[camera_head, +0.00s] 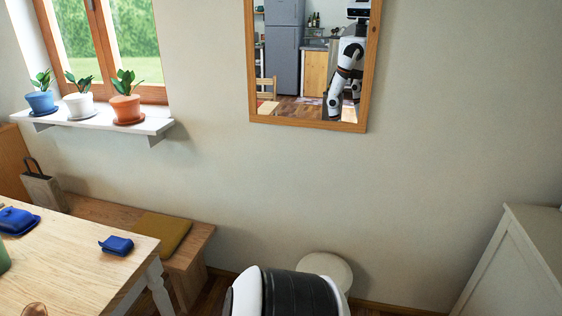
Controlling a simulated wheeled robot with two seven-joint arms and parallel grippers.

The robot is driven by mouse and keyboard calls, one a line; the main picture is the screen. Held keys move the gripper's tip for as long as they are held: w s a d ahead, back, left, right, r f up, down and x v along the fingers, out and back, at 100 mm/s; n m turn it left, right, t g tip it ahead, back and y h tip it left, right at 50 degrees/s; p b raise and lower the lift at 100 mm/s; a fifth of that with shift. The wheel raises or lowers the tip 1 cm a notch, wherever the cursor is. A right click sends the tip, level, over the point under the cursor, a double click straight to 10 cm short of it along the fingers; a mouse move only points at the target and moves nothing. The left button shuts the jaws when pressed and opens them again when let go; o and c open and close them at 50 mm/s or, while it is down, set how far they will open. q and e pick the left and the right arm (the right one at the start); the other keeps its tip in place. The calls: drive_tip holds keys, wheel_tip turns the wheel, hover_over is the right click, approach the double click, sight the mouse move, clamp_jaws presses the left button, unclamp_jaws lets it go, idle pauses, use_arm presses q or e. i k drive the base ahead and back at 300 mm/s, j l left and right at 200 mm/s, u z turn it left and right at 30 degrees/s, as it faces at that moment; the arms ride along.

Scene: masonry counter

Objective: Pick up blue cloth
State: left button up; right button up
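A small blue folded item (116,245), which looks like the blue cloth, lies on the light wooden table (75,267) at the lower left, near the table's right edge. Neither of my grippers shows directly. A white and black part of my own body fills the bottom middle, well to the right of the table. Nothing is seen touching the blue folded item.
A wooden bench (185,236) with a mustard cushion (163,232) runs behind the table. A round white top (326,268) is at bottom middle. A white cabinet (515,265) stands right. Potted plants line the windowsill (90,121). A mirror (308,121) reflects my body.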

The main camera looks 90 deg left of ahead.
sight(115, 245)
drive_tip(key=u, duration=4.05)
